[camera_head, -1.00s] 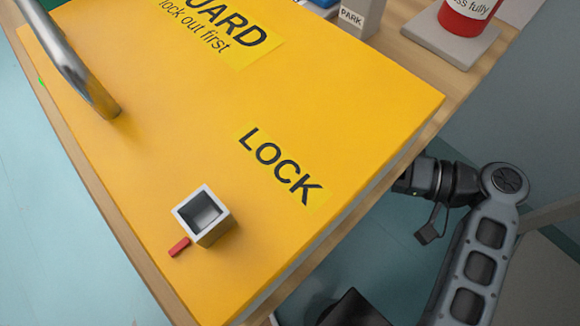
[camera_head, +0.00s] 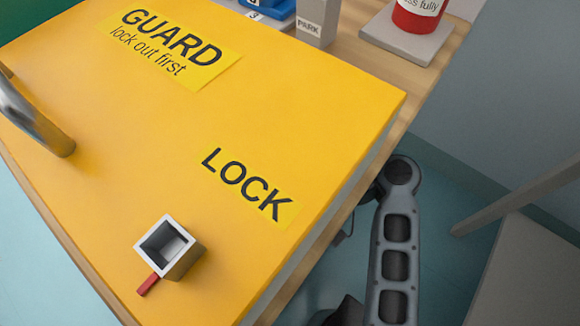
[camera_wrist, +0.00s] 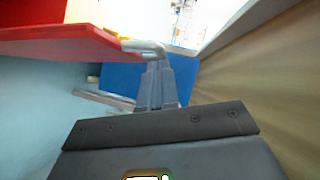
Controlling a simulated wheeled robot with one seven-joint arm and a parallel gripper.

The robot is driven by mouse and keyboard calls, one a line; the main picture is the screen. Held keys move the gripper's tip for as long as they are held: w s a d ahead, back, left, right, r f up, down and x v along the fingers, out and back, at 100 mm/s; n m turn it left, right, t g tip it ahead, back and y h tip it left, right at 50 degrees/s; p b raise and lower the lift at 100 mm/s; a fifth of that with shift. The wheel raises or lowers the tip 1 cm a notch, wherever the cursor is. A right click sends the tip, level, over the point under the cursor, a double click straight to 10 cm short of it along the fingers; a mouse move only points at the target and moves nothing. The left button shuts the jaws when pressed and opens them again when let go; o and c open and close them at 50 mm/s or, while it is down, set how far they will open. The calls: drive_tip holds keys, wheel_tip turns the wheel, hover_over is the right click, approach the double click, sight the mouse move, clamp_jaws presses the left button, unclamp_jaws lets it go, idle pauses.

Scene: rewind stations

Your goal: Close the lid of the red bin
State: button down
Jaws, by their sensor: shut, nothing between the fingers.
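A flat red panel (camera_wrist: 75,42) fills the upper left of the wrist view, with a yellow surface above it. It may be the red bin's lid, but I cannot tell for sure, and no whole bin shows in either view. A silver bar (camera_wrist: 143,46) lies at the panel's right end. My gripper (camera_wrist: 157,70) is shut and empty, its fingertips just below the silver bar; I cannot tell whether they touch it. In the head view my gripper is out of sight.
A yellow guard panel (camera_head: 290,105) with a metal handle (camera_head: 35,122) and a square lock socket (camera_head: 172,248) covers much of the wooden table (camera_head: 352,50). A red cylinder (camera_head: 418,14) on a grey base stands at the back. A blue surface (camera_wrist: 120,80) shows behind my fingers.

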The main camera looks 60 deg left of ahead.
drive_tip(key=shift+s+f, duration=0.2)
drive_tip(key=shift+s, duration=0.25)
drive_tip(key=s+d+f+n+t+p, duration=0.2)
drive_tip(key=s+d+f+p, duration=0.1)
drive_tip(key=s, duration=0.7)
drive_tip(key=shift+s+d+n+t, duration=0.15)
drive_tip(key=shift+d+n+t, duration=0.05)
drive_tip(key=shift+n+t, duration=0.2)
drive_tip(key=v, duration=0.7)
drive_tip(key=shift+w+d+r+p, duration=0.2)
drive_tip(key=shift+w+p, duration=0.05)
drive_tip(key=shift+p, duration=0.05)
